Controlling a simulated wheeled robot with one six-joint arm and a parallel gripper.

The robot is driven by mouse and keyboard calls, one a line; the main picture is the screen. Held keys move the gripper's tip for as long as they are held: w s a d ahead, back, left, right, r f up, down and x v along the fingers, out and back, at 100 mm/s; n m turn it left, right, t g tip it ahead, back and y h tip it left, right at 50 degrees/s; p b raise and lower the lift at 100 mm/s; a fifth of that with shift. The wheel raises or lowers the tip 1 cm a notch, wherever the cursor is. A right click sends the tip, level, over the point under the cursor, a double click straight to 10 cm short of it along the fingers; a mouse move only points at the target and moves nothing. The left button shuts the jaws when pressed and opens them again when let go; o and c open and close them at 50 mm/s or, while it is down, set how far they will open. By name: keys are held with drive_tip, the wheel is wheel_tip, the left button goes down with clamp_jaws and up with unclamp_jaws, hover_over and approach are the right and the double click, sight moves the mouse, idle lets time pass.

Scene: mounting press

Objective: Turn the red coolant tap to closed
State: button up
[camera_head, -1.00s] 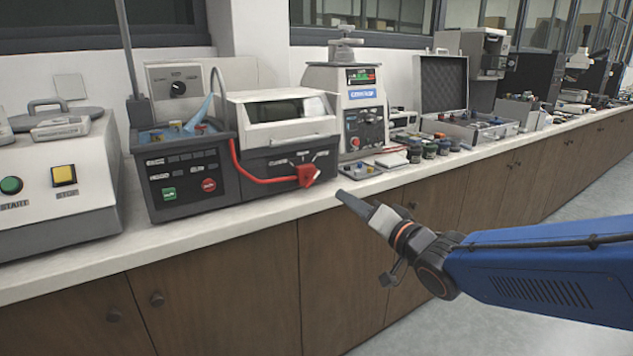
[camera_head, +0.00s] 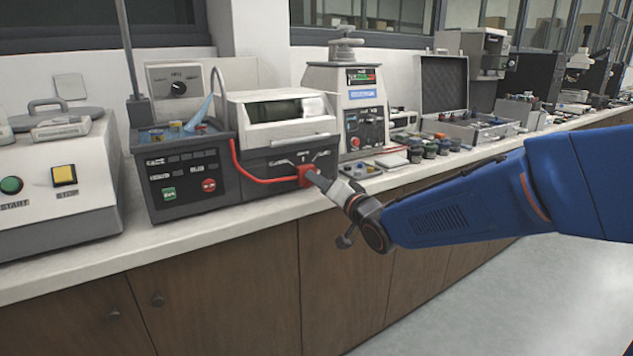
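The red coolant tap (camera_head: 304,172) is on the front right of the grey press unit (camera_head: 285,152), at the end of a red hose (camera_head: 246,174). My gripper (camera_head: 314,178) comes in from the right, and its tip is right at the tap, overlapping its right side in the picture. The tap's handle is partly hidden behind the fingertips, and its angle is hard to make out. I cannot tell whether the fingers are shut on the tap or only touch it.
A grey control box with a green and a red button (camera_head: 184,178) stands left of the press. A machine with a yellow button (camera_head: 64,175) is at the far left. Small jars (camera_head: 430,148) and an open case (camera_head: 470,128) stand farther right. The space before the counter is clear.

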drive_tip(key=shift+x, duration=0.8)
clamp_jaws()
